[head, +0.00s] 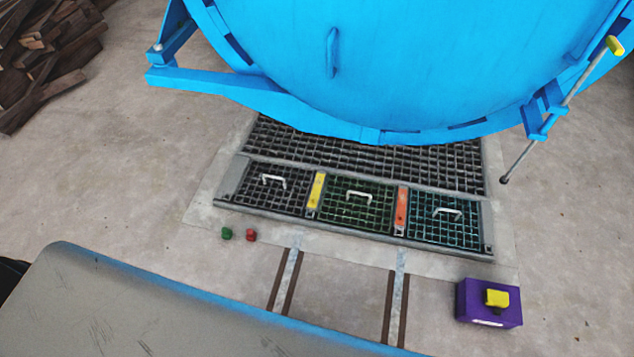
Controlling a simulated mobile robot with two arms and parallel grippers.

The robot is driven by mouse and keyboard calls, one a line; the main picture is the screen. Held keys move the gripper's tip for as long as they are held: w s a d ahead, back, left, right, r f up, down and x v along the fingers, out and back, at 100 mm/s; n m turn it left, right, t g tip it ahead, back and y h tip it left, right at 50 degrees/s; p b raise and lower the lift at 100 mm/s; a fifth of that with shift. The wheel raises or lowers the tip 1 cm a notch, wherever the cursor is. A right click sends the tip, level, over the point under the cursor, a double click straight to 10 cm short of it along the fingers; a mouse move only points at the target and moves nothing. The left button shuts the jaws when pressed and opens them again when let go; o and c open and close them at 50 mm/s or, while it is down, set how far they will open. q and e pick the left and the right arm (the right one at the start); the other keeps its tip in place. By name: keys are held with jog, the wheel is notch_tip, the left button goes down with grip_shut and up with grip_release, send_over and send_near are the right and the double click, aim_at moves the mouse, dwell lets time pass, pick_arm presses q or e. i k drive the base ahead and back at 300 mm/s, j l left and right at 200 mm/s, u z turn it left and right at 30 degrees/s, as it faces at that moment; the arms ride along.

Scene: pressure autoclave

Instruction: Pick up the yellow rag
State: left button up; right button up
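A small yellow object (497,298) sits on top of a purple box (475,304) on the floor at the lower right of the head view. It may be the yellow rag, but it is too small to tell whether it is cloth. A dark part shows just under it. Neither of my grippers is in view.
A large blue autoclave door (400,60) fills the top. Below it is a floor grate (370,155) with three handled panels. A grey blue-edged surface (150,310) covers the lower left.

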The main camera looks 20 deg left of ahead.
aim_at(493, 299)
jog(key=i+z, duration=0.1)
jog(key=z, duration=1.95)
